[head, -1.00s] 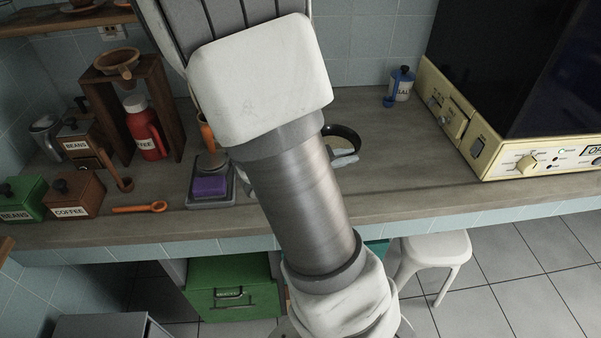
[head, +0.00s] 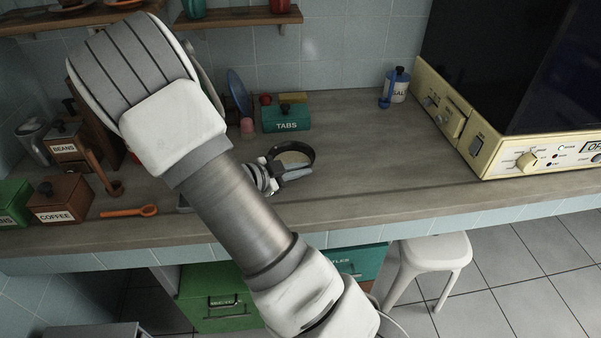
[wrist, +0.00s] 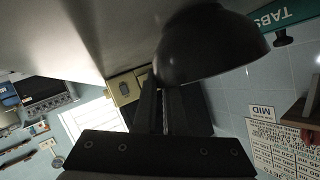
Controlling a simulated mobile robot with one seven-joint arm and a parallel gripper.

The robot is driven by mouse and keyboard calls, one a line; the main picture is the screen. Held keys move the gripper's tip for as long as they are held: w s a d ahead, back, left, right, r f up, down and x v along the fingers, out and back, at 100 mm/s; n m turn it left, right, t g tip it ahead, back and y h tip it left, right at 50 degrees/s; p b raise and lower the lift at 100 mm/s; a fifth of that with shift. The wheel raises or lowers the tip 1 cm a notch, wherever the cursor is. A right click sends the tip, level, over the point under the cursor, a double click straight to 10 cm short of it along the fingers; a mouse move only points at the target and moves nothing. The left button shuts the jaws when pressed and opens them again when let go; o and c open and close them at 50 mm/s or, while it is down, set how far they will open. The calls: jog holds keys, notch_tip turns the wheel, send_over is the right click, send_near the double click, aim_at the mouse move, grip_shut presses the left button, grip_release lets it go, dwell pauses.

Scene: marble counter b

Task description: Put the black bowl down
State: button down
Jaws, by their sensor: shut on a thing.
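The black bowl (head: 292,158) is over the counter in the head view, left of the cream oven, with its opening facing up. Its dark outer side (wrist: 205,50) fills the upper middle of the wrist view. My gripper (head: 293,174) is shut on the near side of the bowl's rim. The fingers (wrist: 155,92) reach up to the bowl in the wrist view. The bowl is at or close to the counter top; I cannot tell whether it touches.
A teal TABS box (head: 286,118) stands behind the bowl. An orange spoon (head: 130,211) lies at left. The counter (head: 370,150) is clear between bowl and oven.

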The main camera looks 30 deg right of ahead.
jog(key=shift+f, duration=0.2)
jog(key=c, duration=1)
grip_release()
